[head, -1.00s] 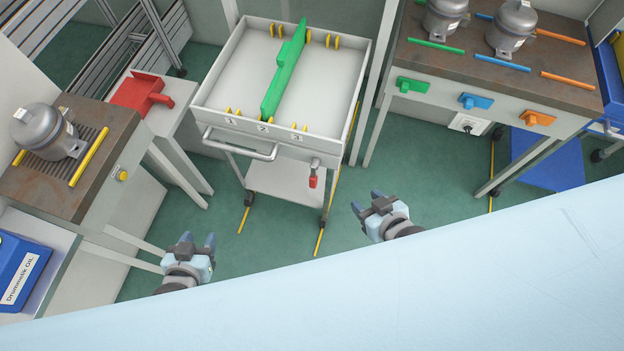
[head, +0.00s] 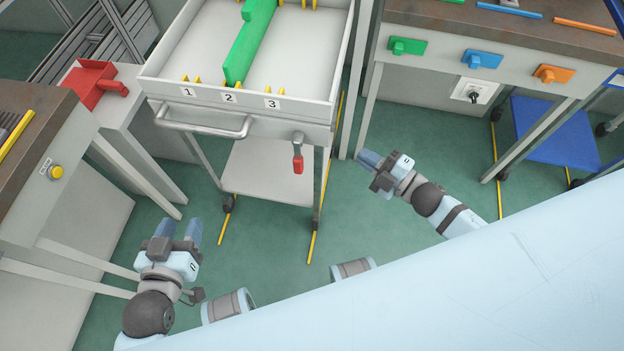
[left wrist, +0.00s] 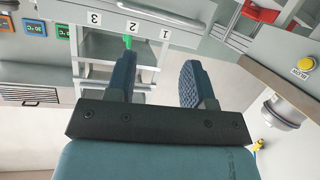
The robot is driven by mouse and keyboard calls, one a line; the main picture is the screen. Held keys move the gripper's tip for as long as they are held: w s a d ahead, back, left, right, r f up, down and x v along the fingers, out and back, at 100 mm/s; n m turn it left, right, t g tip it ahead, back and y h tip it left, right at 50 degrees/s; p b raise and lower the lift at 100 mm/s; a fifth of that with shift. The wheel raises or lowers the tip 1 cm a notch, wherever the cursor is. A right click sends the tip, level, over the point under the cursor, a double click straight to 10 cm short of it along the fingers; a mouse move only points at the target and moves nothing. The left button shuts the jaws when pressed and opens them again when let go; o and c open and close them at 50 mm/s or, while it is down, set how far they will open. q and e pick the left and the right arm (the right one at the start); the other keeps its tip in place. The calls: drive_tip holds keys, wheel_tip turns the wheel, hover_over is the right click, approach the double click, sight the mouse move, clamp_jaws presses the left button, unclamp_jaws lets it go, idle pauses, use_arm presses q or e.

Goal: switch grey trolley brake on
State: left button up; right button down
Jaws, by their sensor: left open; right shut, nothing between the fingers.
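The grey trolley (head: 268,125) stands ahead in the head view, with slots marked 1, 2 and 3 and a grey push handle (head: 203,129) on its front. A brake lever with a red tip (head: 298,164) hangs down at the trolley's front right. My left gripper (head: 180,230) is open and empty, below and left of the trolley, apart from it. In the left wrist view its two fingers (left wrist: 157,82) are spread, with the trolley front (left wrist: 130,27) beyond, upside down. My right gripper (head: 371,160) is shut and empty, right of the red-tipped lever and apart from it.
A workbench (head: 35,165) with a yellow button stands at the left, beside a red tray (head: 93,83). A second bench (head: 545,45) with coloured holders stands at the right, a blue trolley (head: 555,135) under it. Green floor between is free. A green divider (head: 248,40) lies in the trolley.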

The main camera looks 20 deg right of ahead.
sight(303, 166)
use_arm(q)
drive_tip(key=shift+t+h, duration=0.6)
drive_tip(key=shift+t, duration=0.1)
drive_tip(key=f+b, duration=0.1)
drive_tip(key=b, duration=0.2)
drive_tip(key=d+f+b, duration=0.1)
drive_tip(key=b, duration=0.2)
drive_tip(key=f+b, duration=0.2)
drive_tip(key=b, duration=0.1)
drive_tip(key=shift+w+d, duration=0.2)
drive_tip(key=shift+d, duration=0.05)
use_arm(e)
wheel_tip(303, 166, down, 10)
drive_tip(key=d+n+g+y, duration=0.1)
drive_tip(key=n+g+y, duration=0.4)
drive_tip(key=n, duration=0.6)
drive_tip(key=shift+d+f+g, duration=0.15)
drive_tip(key=shift+d+g, duration=0.2)
drive_tip(key=shift+g, duration=0.25)
drive_tip(key=shift+a, duration=0.1)
